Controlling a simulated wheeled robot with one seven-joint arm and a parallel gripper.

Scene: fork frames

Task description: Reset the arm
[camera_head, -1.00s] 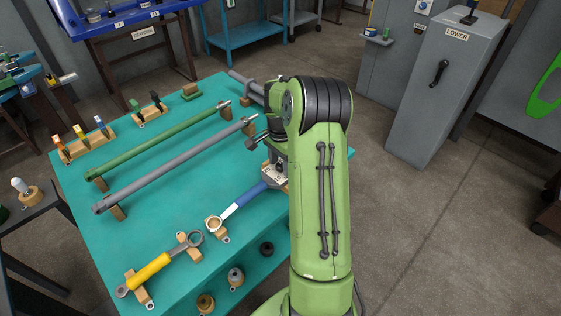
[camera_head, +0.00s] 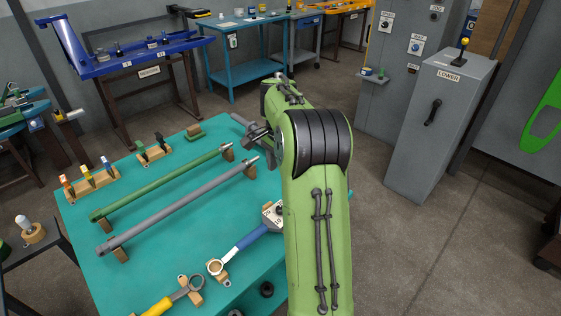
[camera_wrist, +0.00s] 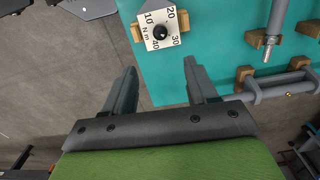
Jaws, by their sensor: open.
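My green arm stands in front of the right side of the teal table in the head view. My gripper (camera_wrist: 160,92) shows in the wrist view with its two dark fingers apart and nothing between them.
The teal table (camera_head: 190,238) also holds a green bar (camera_head: 160,183), a grey bar (camera_head: 180,207), a yellow-handled wrench (camera_head: 158,307) and small coloured-handle tools. A grey cabinet (camera_head: 435,130) labelled LOWER stands at right. The floor between table and cabinet is clear.

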